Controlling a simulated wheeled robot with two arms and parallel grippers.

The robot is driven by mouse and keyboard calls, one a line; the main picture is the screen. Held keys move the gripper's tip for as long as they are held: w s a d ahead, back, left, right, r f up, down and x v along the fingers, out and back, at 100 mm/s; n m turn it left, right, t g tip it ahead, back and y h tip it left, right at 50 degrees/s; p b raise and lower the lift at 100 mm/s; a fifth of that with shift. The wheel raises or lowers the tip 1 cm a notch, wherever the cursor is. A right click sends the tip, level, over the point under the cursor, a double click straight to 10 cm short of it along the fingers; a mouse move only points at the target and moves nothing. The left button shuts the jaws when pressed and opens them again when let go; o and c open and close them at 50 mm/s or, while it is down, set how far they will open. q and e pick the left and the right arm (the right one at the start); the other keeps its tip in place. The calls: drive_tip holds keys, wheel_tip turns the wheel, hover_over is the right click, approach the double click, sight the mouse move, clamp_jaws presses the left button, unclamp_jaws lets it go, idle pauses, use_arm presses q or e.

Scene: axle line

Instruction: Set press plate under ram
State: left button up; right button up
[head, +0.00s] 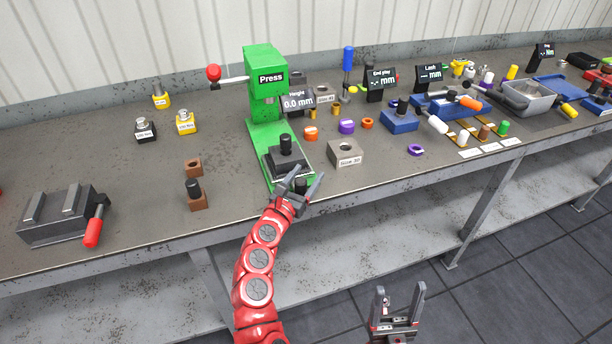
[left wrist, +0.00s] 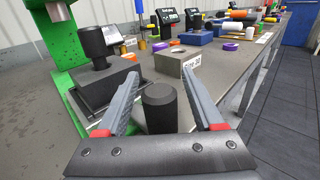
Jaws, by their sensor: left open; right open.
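The green press (head: 264,85) stands near the back middle of the bench, and its base also shows in the left wrist view (left wrist: 58,30). A black plate with an upright black knob (head: 286,161) lies on the press base, in front of the column; it is at the left in the left wrist view (left wrist: 110,83). My left gripper (head: 309,172) is open at the bench's front edge, beside the plate. A black cylinder (left wrist: 160,108) stands between its fingers, with no clear contact. My right gripper (head: 403,292) is open and empty, low in front of the bench.
A grey "Size 30" block (head: 345,153) stands right of the press base. Orange and purple rings lie behind it. Brown blocks (head: 196,200) and a dark vise with a red handle (head: 65,215) are to the left. The bench is clear between the vise and the brown blocks.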

use_arm(q)
clamp_jaws()
idle(1.4)
